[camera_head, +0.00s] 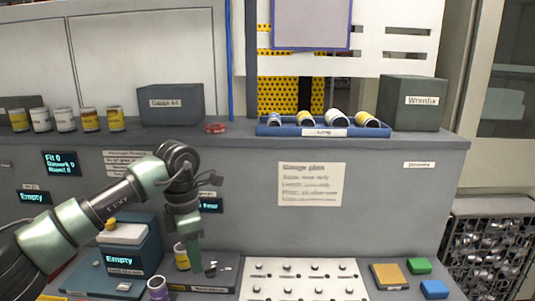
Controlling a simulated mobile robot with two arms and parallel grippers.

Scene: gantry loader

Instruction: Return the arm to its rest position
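My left arm comes in from the left, bends at a dark joint and points down. My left gripper (194,262) is at its lower end, low over the front of the bench. It is just right of a small yellow-and-white can (181,260); I cannot tell whether they touch. The fingers are small and seen edge-on, so their opening is unclear. My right gripper is not in view.
A dark box labelled "Empty" (134,253) stands close left of the gripper, and a purple-topped can (157,287) in front. A white pegged board (302,279) lies to the right. A blue tray of cans (322,131) and a box labelled "Gauge kit" (171,104) sit on the shelf behind.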

